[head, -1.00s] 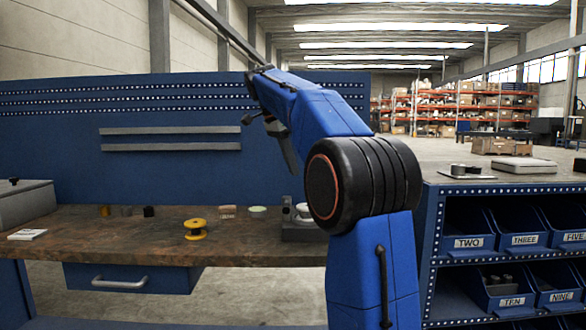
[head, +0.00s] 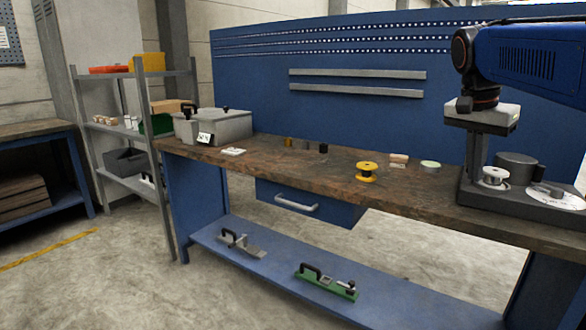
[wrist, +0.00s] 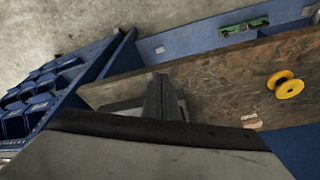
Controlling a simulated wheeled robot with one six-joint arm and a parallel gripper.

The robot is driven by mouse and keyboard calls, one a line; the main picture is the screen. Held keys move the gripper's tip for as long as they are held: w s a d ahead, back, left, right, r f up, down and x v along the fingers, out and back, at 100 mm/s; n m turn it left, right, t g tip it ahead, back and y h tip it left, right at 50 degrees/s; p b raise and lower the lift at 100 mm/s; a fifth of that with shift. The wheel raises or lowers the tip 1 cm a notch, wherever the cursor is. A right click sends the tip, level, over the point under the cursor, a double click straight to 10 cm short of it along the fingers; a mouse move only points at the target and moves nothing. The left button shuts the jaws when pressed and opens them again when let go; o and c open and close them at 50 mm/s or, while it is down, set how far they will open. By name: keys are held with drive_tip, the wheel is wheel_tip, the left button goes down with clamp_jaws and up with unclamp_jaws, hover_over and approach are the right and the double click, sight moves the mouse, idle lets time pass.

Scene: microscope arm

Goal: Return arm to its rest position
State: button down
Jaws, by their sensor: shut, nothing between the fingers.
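My blue arm (head: 530,62) reaches in from the upper right in the head view. My gripper (head: 472,172) points down from its black wrist joint and grey body. Its fingers look together and empty; they also show in the wrist view (wrist: 162,88) as a narrow grey wedge. In the head view it hangs in front of a dark grey base unit (head: 520,209) at the bench's right end. That unit bears a silver spool (head: 494,178), a dark cylinder (head: 517,166) and a white disc (head: 556,197). I cannot tell whether the fingertips touch the unit.
The wooden bench (head: 310,178) carries a yellow spool (head: 366,172), pale blocks (head: 399,159), a round pale green tin (head: 430,166) and a grey case (head: 215,127). Blue bins (wrist: 45,88) stand left in the wrist view. Clear floor lies left of the bench.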

drive_tip(key=s+a+f+n+t+y, duration=0.1)
drive_tip(key=s+a+f+n, duration=0.2)
drive_tip(key=s+f, duration=0.4)
drive_tip(key=s+a+f+n+t+y, duration=0.1)
drive_tip(key=s+a+f+n, duration=0.3)
drive_tip(key=s+f, duration=0.3)
drive_tip(key=s+a+f+n+t, duration=0.1)
drive_tip(key=s+a+f+n, duration=0.3)
drive_tip(key=s+f, duration=0.3)
wheel_tip(320, 180, down, 6)
drive_tip(key=shift+a+r+n+y, duration=0.25)
drive_tip(key=shift+n+y, duration=0.15)
drive_tip(key=shift+n, duration=0.1)
